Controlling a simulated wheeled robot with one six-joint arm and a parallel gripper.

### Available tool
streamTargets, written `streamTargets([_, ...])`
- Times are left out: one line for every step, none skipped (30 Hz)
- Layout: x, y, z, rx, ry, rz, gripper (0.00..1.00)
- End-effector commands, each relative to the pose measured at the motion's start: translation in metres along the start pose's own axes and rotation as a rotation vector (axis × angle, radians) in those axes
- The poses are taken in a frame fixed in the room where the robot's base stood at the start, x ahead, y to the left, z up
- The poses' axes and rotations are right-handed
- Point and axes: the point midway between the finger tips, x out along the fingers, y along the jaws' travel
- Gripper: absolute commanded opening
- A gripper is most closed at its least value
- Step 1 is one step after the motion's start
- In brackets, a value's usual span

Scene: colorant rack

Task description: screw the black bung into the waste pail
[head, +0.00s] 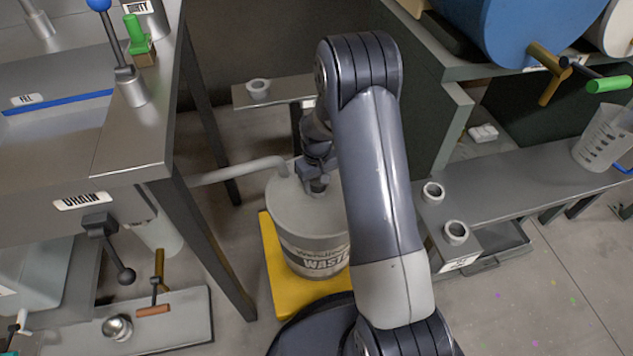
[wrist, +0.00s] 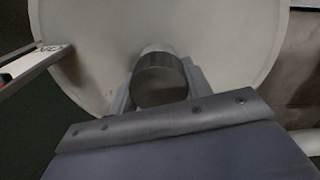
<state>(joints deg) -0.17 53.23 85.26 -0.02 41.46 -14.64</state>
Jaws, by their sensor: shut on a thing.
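The waste pail (head: 305,262) is a grey drum with a "WASTE" label, standing upright below my arm in the head view. Its pale round lid (wrist: 90,60) fills much of the wrist view. My gripper (head: 316,187) is over the pail's top, pointing down. In the wrist view my gripper (wrist: 160,68) is shut on the black bung (wrist: 160,85), a dark ribbed round piece between the two fingers. The bung is against or just above the lid; how deep it sits is hidden. In the head view my gripper hides the bung.
The pail stands on a yellow base (head: 272,262). A grey pipe (head: 240,171) reaches the pail's top from the left. A steel bench with a "DRAIN" label (head: 82,200) is at left. A low shelf (head: 500,185) with grey rings (head: 456,232) is at right.

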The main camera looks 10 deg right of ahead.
Motion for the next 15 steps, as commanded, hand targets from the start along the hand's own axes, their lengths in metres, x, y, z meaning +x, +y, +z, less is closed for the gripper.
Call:
streamTargets([0.0006, 0.0003, 0.0003, 0.056, 0.000, 0.000, 0.23])
streamTargets([0.0006, 0.0005, 0.0004, 0.092, 0.000, 0.000, 0.23])
streamTargets([0.0007, 0.0006, 0.0005, 0.138, -0.001, 0.000, 0.23])
streamTargets([0.0008, 0.0008, 0.0006, 0.173, -0.001, 0.000, 0.23])
streamTargets([0.0008, 0.0009, 0.0007, 0.208, -0.001, 0.000, 0.23])
streamTargets([0.0009, 0.0011, 0.0009, 0.256, -0.001, 0.000, 0.23])
streamTargets([0.0010, 0.0012, 0.0010, 0.290, -0.001, 0.000, 0.23])
streamTargets([0.0010, 0.0013, 0.0011, 0.325, -0.001, 0.000, 0.23])
streamTargets([0.0011, 0.0015, 0.0012, 0.371, -0.001, 0.000, 0.23])
streamTargets([0.0012, 0.0016, 0.0013, 0.406, -0.001, 0.000, 0.23])
streamTargets([0.0012, 0.0017, 0.0014, 0.441, -0.001, 0.000, 0.23])
streamTargets([0.0013, 0.0019, 0.0015, 0.486, -0.001, 0.000, 0.23])
streamTargets([0.0014, 0.0020, 0.0016, 0.521, -0.002, 0.000, 0.23])
streamTargets([0.0015, 0.0022, 0.0017, 0.556, -0.002, 0.000, 0.23])
streamTargets([0.0015, 0.0023, 0.0018, 0.603, -0.002, 0.000, 0.23])
